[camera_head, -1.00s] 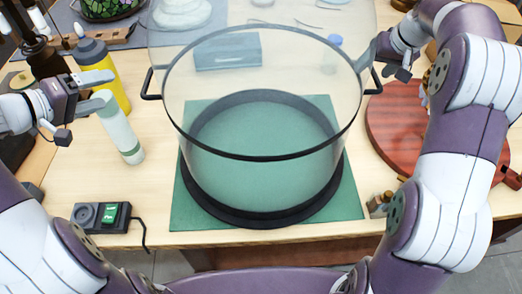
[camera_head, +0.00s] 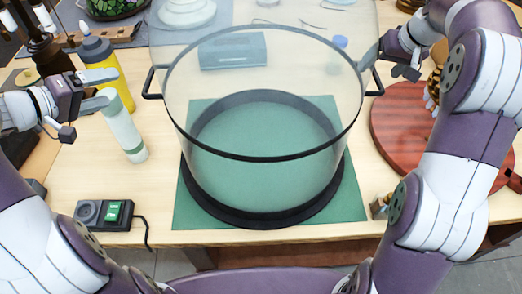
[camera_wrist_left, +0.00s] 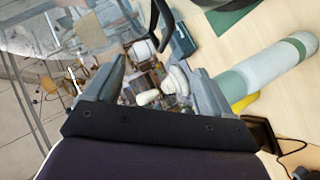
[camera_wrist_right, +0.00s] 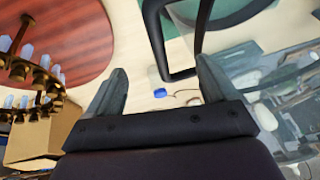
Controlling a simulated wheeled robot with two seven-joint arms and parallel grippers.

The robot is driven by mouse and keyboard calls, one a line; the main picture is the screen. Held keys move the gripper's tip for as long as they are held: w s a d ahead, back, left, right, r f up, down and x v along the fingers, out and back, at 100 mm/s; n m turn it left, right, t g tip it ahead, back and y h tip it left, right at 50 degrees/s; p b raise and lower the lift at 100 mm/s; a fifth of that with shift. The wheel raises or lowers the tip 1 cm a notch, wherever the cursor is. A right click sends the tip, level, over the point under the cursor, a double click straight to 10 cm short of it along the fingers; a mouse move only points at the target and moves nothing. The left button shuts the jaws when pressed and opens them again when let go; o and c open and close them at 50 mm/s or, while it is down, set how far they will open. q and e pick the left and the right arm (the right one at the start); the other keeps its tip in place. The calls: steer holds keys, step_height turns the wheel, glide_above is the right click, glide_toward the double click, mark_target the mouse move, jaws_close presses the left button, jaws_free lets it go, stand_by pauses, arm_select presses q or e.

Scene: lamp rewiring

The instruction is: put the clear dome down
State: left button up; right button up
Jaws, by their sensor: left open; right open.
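The clear dome (camera_head: 265,175), with a black base ring and a black upper rim, stands upright on the green mat (camera_head: 350,205) in the middle of the table. It has black handles at its left (camera_head: 152,82) and right (camera_head: 376,80). My left gripper (camera_head: 112,88) is open and empty, left of the left handle and apart from it, by a yellow bottle. My right gripper (camera_head: 367,60) is open and empty close to the right handle. In the right wrist view, that handle (camera_wrist_right: 155,40) shows just beyond the open fingers (camera_wrist_right: 160,88); contact is unclear.
A switch box (camera_head: 108,214) with a cable is at the front left. A round red-brown board (camera_head: 398,125) lies on the right.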

steer(key=s+d, duration=0.4)
steer(key=s, duration=0.7)
steer(key=shift+d, duration=0.3)
